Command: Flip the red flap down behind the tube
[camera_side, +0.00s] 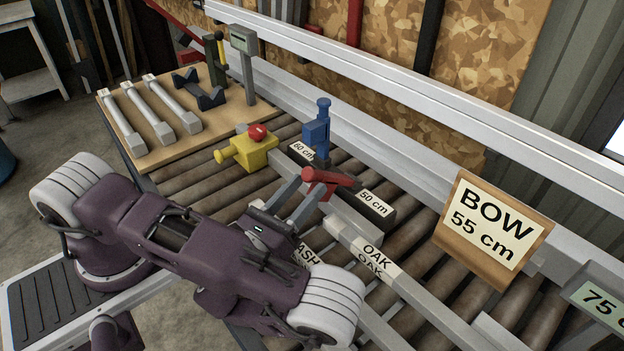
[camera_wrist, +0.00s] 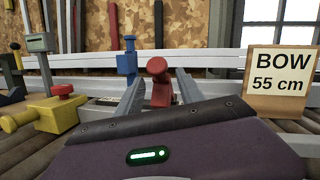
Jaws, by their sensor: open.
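The red flap (camera_side: 332,180) stands over the roller bed, beside the blue clamp-like part (camera_side: 317,133) and the dark block with the "50 cm" label (camera_side: 373,204). In the wrist view the red flap (camera_wrist: 158,84) rises with its rounded end up, between my two grey fingers. My gripper (camera_side: 311,186) is open, its fingertips close to the flap; it also shows in the wrist view (camera_wrist: 160,79). I cannot tell whether the fingers touch the flap. The flap's lower end is hidden behind my gripper. I cannot tell for sure which part is the tube.
A yellow block with a red knob (camera_side: 250,149) sits left of the flap. A wooden board (camera_side: 150,153) with several white bars is at the far left. A "BOW 55 cm" sign (camera_side: 491,229) stands at right. A long pale rail (camera_side: 420,130) runs behind.

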